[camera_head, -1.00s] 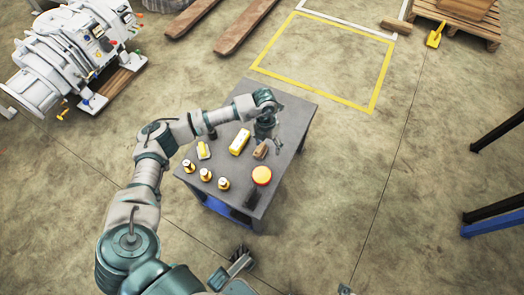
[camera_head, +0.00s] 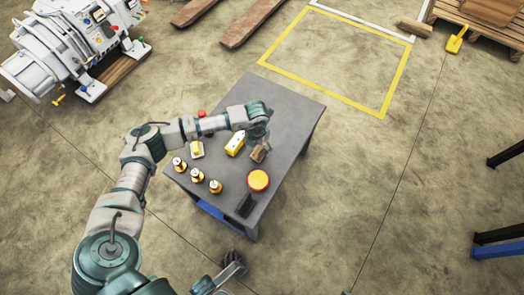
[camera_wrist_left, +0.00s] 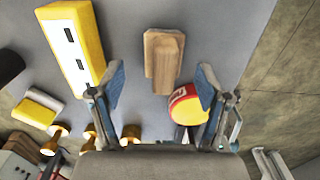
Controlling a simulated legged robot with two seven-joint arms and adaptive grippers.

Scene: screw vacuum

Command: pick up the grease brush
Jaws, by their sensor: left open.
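The grease brush seems to be the brown wooden piece (camera_head: 258,153) on the grey table (camera_head: 290,120); its bristles cannot be made out. It also shows in the left wrist view as a wooden block (camera_wrist_left: 162,58), just beyond the fingertips and between their lines. My left gripper (camera_head: 263,135) is above the table at the far side of the wooden piece. In the left wrist view my left gripper (camera_wrist_left: 160,88) is open with nothing between its fingers. A dark, gripper-like part (camera_head: 232,258) shows at the bottom of the head view, perhaps my right gripper.
A yellow-and-white box (camera_head: 235,144) lies left of the wooden piece. A red-and-yellow round tin (camera_head: 258,180) stands nearer, beside a black object (camera_head: 244,205). Several brass fittings (camera_head: 197,175) stand at the left edge. The table's right part is clear.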

